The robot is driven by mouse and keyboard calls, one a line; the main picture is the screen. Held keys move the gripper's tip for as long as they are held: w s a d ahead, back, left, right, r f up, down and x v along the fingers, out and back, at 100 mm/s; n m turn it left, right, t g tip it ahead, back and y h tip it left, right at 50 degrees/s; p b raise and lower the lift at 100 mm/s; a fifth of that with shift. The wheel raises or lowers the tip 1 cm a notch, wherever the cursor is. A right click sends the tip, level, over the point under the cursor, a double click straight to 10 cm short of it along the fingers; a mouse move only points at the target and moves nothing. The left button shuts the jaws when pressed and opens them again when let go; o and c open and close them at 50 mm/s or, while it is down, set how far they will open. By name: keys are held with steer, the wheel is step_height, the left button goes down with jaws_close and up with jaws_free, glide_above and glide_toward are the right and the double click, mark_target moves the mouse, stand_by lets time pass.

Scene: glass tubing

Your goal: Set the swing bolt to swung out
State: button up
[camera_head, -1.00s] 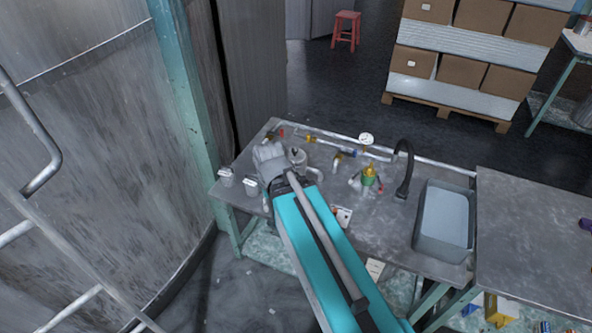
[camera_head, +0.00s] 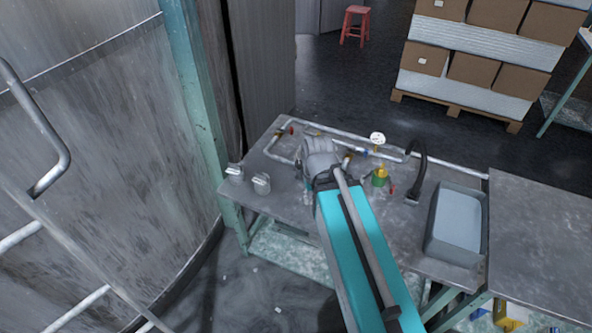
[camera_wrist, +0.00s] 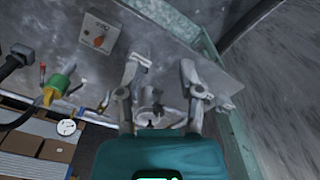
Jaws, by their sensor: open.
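My gripper (camera_wrist: 163,66) is open in the wrist view, its two grey fingers spread apart above the grey bench. A small grey metal fitting with dark parts (camera_wrist: 150,108) shows low between the fingers, partly covered by my gripper body. It may carry the swing bolt, but it is too small and dim to tell the bolt or its position. I see no clear contact between fingers and fitting. In the head view my wrist (camera_head: 318,155) is over the pipework, and my arm hides the fingertips and what lies below them.
A green and yellow valve (camera_head: 380,177) and a white gauge (camera_head: 377,138) stand to the right of my wrist. A black faucet (camera_head: 419,165) and sink (camera_head: 432,240) are further right. A knob panel (camera_wrist: 98,34) shows in the wrist view.

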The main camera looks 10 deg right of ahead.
steer(key=w+a+f+n+t+h+b, duration=0.2)
steer(key=w+f+n+b, duration=0.1)
steer(key=w+n, duration=0.4)
steer(key=w+a+f+n+t+h+b, duration=0.2)
steer(key=w+n+b, duration=0.4)
steer(key=w+n, duration=0.2)
steer(key=w+a+f+n+t+h+b, duration=0.2)
steer(key=w+n+b, duration=0.3)
steer(key=n, duration=0.6)
steer(key=shift+w+f+n+h, duration=0.3)
steer(key=shift+w+f, duration=0.55)
steer(key=shift+w, duration=0.55)
steer(key=b, duration=1)
glide_toward(299, 173)
steer(key=x, duration=0.5)
steer(key=w+r+x, duration=0.1)
steer(key=x, duration=0.1)
steer(key=shift+w+d+f, duration=0.15)
steer(key=shift+d+f, duration=0.15)
steer(key=shift+d, duration=0.15)
